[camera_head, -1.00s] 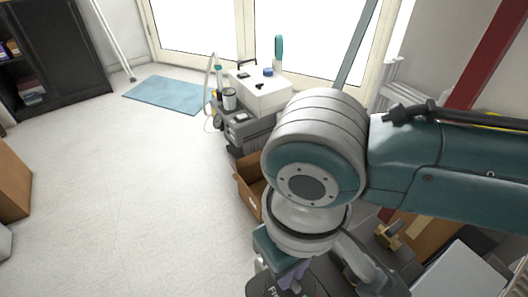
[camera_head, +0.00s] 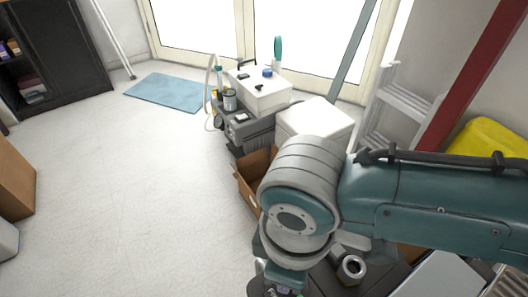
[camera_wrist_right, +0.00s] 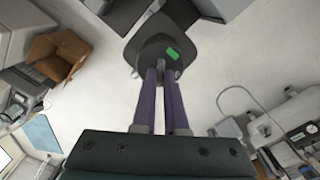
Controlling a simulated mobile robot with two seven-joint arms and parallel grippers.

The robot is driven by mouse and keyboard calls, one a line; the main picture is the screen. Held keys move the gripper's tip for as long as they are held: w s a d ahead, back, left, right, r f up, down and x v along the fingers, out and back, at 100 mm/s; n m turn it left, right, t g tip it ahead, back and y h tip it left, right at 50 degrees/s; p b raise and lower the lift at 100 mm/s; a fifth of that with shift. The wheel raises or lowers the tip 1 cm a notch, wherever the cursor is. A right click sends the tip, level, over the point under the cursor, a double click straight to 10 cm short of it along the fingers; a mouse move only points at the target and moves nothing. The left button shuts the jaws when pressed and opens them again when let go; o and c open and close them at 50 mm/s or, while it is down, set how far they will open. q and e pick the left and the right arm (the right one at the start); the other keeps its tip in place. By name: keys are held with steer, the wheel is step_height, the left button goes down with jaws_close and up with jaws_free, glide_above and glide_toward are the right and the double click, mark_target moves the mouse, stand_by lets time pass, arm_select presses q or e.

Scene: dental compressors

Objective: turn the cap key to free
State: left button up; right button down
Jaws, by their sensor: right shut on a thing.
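In the right wrist view a dark, rounded cap (camera_wrist_right: 145,45) with a bright green mark (camera_wrist_right: 173,54) lies straight ahead of my right gripper (camera_wrist_right: 164,76). Its two purple fingers reach to the near edge of the cap and are shut on a small grey key (camera_wrist_right: 165,73) between their tips. Most of the key is hidden by the fingers, and its angle cannot be told. In the head view the cap (camera_head: 258,284) shows only as a dark edge at the bottom, under my right wrist. No lettering is readable now. My left gripper is in neither view.
An open cardboard box (camera_head: 247,178) stands beyond my right arm. Behind it are a white block (camera_head: 315,122) and a grey cart (camera_head: 243,130) with a white case (camera_head: 262,95). A stepladder (camera_head: 392,105) leans at right.

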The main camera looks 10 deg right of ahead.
steer(key=n+p, duration=0.1)
steer(key=n, duration=0.2)
steer(key=shift+s+n, duration=0.1)
steer(key=shift+n, duration=2.2)
steer(key=c, duration=0.9)
jaws_free()
steer(key=shift+c, duration=0.2)
step_height(320, 180, up, 10)
steer(key=p, duration=0.3)
steer(key=shift+p, duration=0.3)
